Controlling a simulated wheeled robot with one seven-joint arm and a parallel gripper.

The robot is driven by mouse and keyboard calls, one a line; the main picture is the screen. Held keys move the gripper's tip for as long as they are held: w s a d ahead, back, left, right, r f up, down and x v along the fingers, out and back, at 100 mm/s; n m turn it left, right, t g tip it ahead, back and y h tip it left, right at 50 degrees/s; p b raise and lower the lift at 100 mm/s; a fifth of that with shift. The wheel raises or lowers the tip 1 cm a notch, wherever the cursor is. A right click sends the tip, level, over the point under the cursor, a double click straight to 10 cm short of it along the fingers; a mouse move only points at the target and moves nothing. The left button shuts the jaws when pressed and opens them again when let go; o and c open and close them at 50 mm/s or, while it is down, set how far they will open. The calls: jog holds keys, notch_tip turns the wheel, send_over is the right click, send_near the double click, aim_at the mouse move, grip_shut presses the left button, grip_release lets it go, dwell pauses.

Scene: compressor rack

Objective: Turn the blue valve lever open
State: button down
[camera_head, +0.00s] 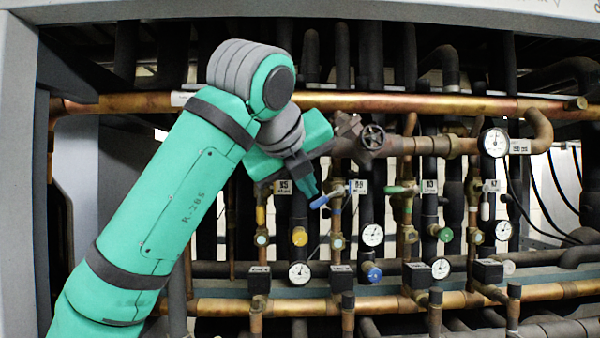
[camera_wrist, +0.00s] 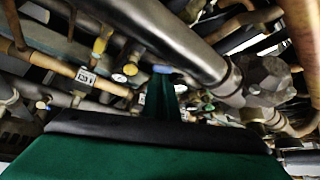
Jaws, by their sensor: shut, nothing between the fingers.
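The blue valve lever (camera_head: 328,195) sits on a vertical pipe near the middle of the rack in the head view. It slants down to the left from its pivot. My gripper (camera_head: 311,192) is shut and empty, with its fingertips close to the lever's left end. In the wrist view the shut fingers (camera_wrist: 162,88) point at the blue lever (camera_wrist: 162,69), which shows just past the tips. I cannot tell whether they touch it.
A green lever (camera_head: 399,190) is on the pipe to the right. A dark handwheel valve (camera_head: 373,137) is above the blue lever. A copper pipe (camera_head: 430,103) crosses above. Gauges (camera_head: 373,235) and a blue knob (camera_head: 374,274) lie below.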

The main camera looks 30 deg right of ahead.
aim_at(317, 202)
jog(key=shift+x, duration=2.25)
jog(key=shift+d, duration=0.1)
